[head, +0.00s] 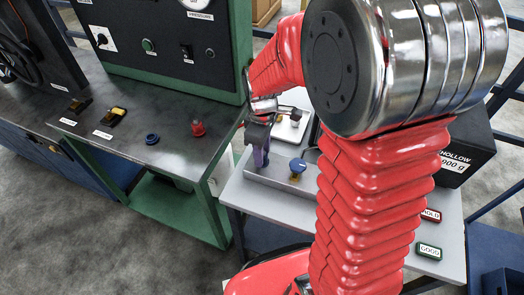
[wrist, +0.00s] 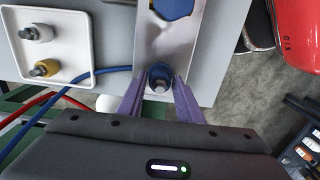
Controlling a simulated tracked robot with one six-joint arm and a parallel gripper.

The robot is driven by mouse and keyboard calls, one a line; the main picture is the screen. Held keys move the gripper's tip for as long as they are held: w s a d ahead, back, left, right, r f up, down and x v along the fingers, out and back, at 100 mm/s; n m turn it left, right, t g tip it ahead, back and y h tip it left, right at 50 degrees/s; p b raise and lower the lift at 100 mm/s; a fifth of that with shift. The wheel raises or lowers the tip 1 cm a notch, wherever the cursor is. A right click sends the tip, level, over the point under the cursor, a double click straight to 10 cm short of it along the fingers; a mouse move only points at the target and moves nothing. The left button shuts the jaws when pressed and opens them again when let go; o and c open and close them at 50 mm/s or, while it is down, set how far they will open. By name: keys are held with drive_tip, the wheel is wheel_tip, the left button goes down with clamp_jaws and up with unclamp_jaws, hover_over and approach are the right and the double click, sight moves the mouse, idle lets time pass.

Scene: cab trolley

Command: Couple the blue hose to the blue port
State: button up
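My gripper (wrist: 160,84) points down at the end of a pale metal bracket (wrist: 160,42). Its two purple fingers stand on either side of a blue round fitting (wrist: 159,72) with a grey tip. I cannot tell whether they touch it. In the head view my gripper (head: 261,158) is over the bracket's left end. The blue hose (wrist: 112,70) comes in from the left and passes out of sight near the fitting; its join is hidden. A larger blue knob-like part (wrist: 173,7) is farther along the bracket, and shows in the head view (head: 297,165).
A white tray (wrist: 91,45) holds a grey fitting (wrist: 36,33) and a yellow one (wrist: 46,68). A red hose (wrist: 40,100) runs beside the blue one. A bench at left carries a blue ring-like part (head: 152,139) and a red knob (head: 198,128). A black weight (head: 466,150) stands at right.

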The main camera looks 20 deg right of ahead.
drive_tip(key=o, duration=0.3)
drive_tip(key=shift+o, duration=0.2)
drive_tip(key=shift+r, duration=0.1)
wheel_tip(320, 180, up, 14)
drive_tip(key=shift+f, duration=0.2)
idle(0.3)
drive_tip(key=shift+o, duration=0.2)
drive_tip(key=o, duration=1.1)
drive_tip(key=shift+o, duration=0.2)
